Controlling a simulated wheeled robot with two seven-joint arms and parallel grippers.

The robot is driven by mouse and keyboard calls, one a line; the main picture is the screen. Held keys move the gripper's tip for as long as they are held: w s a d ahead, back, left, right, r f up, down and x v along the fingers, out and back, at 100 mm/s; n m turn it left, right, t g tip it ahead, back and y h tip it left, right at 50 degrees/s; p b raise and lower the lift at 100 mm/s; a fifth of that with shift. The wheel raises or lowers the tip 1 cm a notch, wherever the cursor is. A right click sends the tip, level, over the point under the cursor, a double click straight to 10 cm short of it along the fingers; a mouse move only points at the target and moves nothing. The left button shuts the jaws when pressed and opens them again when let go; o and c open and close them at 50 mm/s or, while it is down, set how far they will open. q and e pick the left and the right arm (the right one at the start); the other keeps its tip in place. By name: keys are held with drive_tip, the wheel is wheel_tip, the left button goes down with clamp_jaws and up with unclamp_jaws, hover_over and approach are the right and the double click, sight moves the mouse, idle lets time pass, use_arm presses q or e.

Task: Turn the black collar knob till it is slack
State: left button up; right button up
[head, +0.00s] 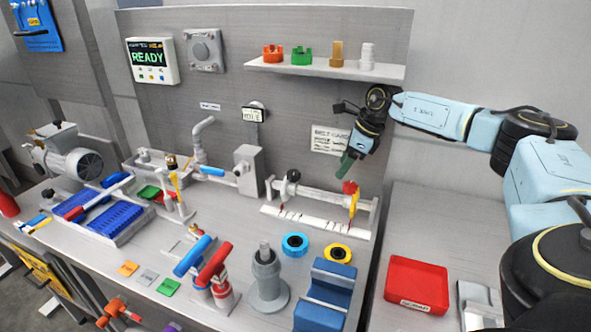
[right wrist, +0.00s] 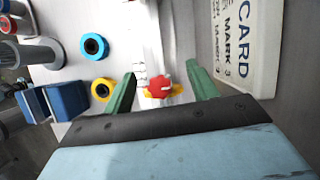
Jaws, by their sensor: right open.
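A black knob (head: 293,175) stands on top of a collar on the pale horizontal rail (head: 322,197) at the middle of the bench; I take it as the collar knob. How tight it is cannot be seen. My right gripper (head: 346,164) has green fingers and hangs above the rail's right end, up and to the right of the black knob, apart from it. In the right wrist view its fingers are spread and empty, with a red knob (right wrist: 160,88) with yellow parts showing beyond the gap. I cannot make out the black knob there. My left gripper is not in view.
A red-topped yellow piece (head: 353,198) stands at the rail's right end. A marked white strip (head: 310,223) lies before the rail. Blue (head: 295,245) and yellow (head: 338,254) rings lie in front. A card (head: 329,139) is on the wall behind; a shelf (head: 325,70) juts out above.

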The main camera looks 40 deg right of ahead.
drive_tip(key=p, duration=0.1)
hover_over(294, 172)
drive_tip(key=s, duration=0.2)
drive_tip(key=x, duration=0.2)
drive_tip(key=d+x, duration=0.1)
drive_tip(key=x, duration=0.1)
drive_tip(key=shift+a+f, duration=0.1)
drive_tip(key=shift+f, duration=0.4)
drive_tip(key=c, duration=1)
drive_tip(key=m+h+p, duration=0.1)
drive_tip(key=m+p, duration=0.2)
drive_tip(key=p, duration=0.2)
drive_tip(key=shift+r, duration=0.2)
drive_tip(key=shift+f+m+p, duration=0.15)
drive_tip(key=shift+m+p, duration=0.15)
drive_tip(key=shift+p, duration=0.1)
drive_tip(key=o, duration=1)
